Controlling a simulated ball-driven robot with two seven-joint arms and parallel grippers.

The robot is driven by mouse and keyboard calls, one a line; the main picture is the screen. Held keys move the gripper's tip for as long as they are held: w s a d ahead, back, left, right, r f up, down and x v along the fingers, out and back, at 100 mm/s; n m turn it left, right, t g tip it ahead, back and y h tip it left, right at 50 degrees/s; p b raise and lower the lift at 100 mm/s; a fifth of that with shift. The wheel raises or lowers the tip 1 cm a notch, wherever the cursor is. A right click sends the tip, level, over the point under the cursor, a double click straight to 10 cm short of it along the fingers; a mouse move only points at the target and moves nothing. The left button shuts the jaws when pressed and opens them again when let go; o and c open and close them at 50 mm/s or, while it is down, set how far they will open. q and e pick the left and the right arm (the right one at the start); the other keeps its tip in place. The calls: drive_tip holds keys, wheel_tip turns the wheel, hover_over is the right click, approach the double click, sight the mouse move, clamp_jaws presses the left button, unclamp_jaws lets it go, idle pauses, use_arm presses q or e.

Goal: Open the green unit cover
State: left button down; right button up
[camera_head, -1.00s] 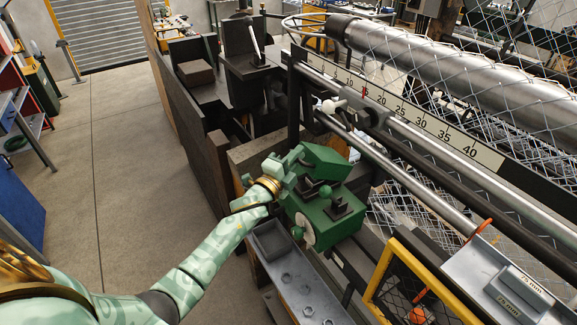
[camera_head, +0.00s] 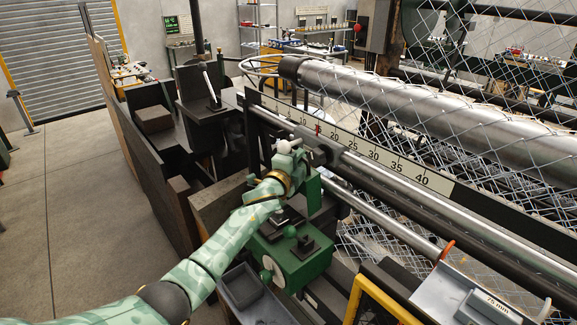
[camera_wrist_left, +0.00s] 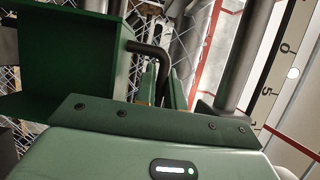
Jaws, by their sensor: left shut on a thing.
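The green unit (camera_head: 305,266) stands at the near end of the machine, with green ball knobs on it. Its green cover (camera_head: 313,192) stands raised, roughly upright, partly hidden behind my left gripper (camera_head: 287,160). In the left wrist view a large green panel (camera_wrist_left: 75,62), apparently the cover, fills the upper left. A bent black handle (camera_wrist_left: 150,50) sticks out from it and runs down to the fingers of my left gripper (camera_wrist_left: 161,85). The left gripper is shut on this handle; the exact contact is partly hidden. My right gripper is not in view.
The numbered scale rail (camera_head: 355,150) and a long steel roller (camera_head: 400,88) run close behind and right of the unit. A grey tray (camera_head: 240,288) sits at its front left. A yellow guard frame (camera_head: 385,298) stands at lower right. Open floor lies left.

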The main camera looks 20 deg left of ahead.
use_arm(q)
drive_tip(key=shift+w+d, duration=0.25)
drive_tip(key=shift+w, duration=0.2)
drive_tip(key=shift+w+d+f, duration=0.2)
drive_tip(key=shift+w+d, duration=0.3)
drive_tip(key=shift+w, duration=0.35)
drive_tip(key=c, duration=1.5)
unclamp_jaws()
drive_tip(key=shift+s, duration=0.15)
drive_tip(key=shift+s, duration=0.3)
drive_tip(key=s+a, duration=0.2)
drive_tip(key=s, duration=1.3)
drive_tip(key=shift+s+f+p, duration=0.15)
drive_tip(key=shift+f+p, duration=0.2)
drive_tip(key=shift+p, duration=0.1)
